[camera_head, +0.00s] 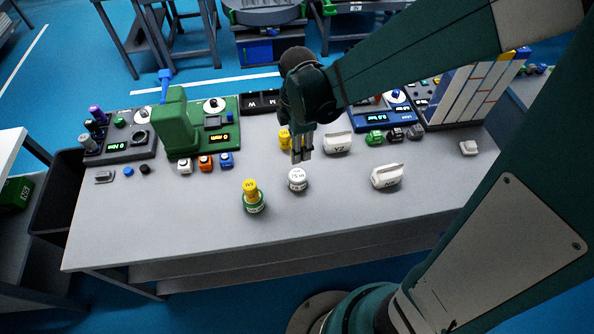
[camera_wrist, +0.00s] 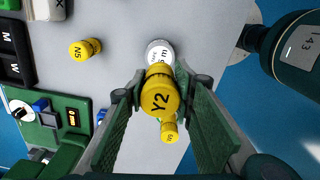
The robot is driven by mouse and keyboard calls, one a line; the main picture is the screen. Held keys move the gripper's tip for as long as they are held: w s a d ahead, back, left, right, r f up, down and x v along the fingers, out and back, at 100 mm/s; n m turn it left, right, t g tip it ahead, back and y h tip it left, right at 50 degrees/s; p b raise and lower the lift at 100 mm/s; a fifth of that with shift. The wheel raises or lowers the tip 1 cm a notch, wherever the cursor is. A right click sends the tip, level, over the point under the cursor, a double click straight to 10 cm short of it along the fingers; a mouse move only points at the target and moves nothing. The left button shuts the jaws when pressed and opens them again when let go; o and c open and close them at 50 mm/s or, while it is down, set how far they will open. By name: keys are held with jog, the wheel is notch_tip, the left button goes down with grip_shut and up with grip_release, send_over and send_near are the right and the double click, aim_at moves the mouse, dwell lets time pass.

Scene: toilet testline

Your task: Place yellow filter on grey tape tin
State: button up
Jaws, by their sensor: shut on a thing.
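My gripper (camera_wrist: 158,92) is shut on a yellow filter (camera_wrist: 161,97) marked Y2. The filter stays between the fingers, its labelled end facing the wrist camera. In the head view my gripper (camera_head: 301,157) points down above the grey tape tin (camera_head: 298,182), and the held filter cannot be made out clearly. The tin has a white label and stands upright on the table. In the wrist view the tin (camera_wrist: 160,52) shows beyond the held filter, which overlaps its lower edge. I cannot tell the exact height between them.
Another yellow filter (camera_head: 250,187) sits on a green tin (camera_head: 254,207) to the left. A further yellow filter (camera_head: 285,140) stands behind my gripper; it also shows in the wrist view (camera_wrist: 85,49). White pieces (camera_head: 337,143) (camera_head: 387,176) lie to the right. The front table strip is clear.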

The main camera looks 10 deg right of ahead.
jog(key=shift+f, duration=0.1)
send_over(298, 175)
jog(key=shift+w+f+b, duration=0.15)
jog(key=shift+f+b, duration=0.2)
jog(key=shift+f, duration=2.5)
jog(key=shift+f+b, duration=0.3)
jog(key=shift+f, duration=1.75)
jog(key=shift+f, duration=0.2)
jog(key=o, duration=0.9)
jog(key=shift+r, duration=0.25)
jog(key=shift+r+p, duration=0.75)
jog(key=shift+r, duration=5.2)
